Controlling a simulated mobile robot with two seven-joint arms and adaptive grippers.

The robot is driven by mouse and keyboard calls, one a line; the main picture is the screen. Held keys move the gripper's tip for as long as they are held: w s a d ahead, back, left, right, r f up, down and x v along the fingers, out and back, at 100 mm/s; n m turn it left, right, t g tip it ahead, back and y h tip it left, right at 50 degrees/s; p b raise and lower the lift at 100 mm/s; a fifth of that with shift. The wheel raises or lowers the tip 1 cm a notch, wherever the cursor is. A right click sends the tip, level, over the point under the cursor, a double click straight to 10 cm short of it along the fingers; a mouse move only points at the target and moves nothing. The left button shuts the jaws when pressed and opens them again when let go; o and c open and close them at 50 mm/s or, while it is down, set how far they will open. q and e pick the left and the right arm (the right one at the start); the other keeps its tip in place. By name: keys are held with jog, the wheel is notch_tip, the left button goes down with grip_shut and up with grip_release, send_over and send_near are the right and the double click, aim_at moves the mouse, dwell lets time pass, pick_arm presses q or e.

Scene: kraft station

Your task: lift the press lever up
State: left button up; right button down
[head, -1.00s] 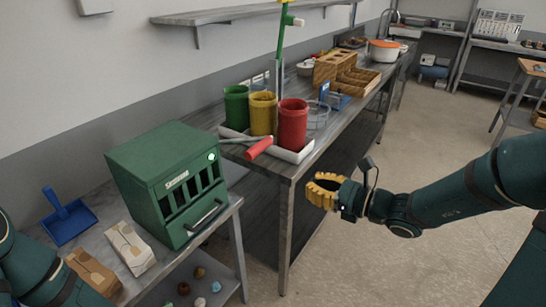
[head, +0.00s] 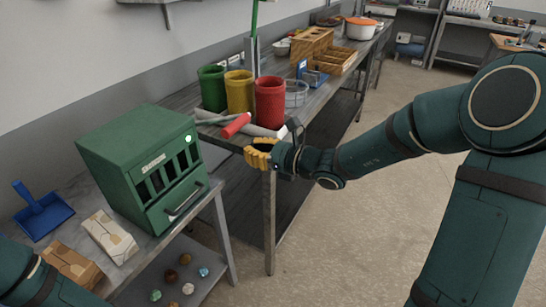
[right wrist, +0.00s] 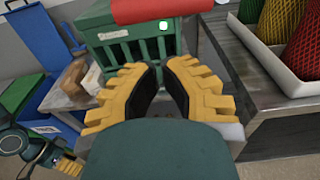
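The red handle (head: 237,125) sits on a grey bar at the near edge of the workbench, in front of the red canister; I take it for the press lever. What the bar joins to is unclear. In the right wrist view the handle (right wrist: 160,10) lies across the top, ahead of the fingers. My right gripper (head: 261,152) is just below and to the right of it, apart from it. Its yellow fingers (right wrist: 161,68) stand apart with nothing between them. My left gripper (right wrist: 68,166) shows small in the right wrist view; its opening is unclear.
A green slotted box (head: 142,165) stands left on a lower table with paper bags (head: 110,238) and a blue dustpan (head: 42,212). Green, yellow and red canisters (head: 270,103) stand in a white tray behind the handle. The floor right of the bench is clear.

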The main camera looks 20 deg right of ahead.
jog(key=shift+w+a+r, duration=0.35)
jog(key=shift+w+r, duration=0.15)
jog(key=shift+r, duration=0.1)
jog(key=shift+w+a+r, duration=0.35)
jog(key=shift+w+r, duration=0.1)
jog(key=shift+r, duration=0.15)
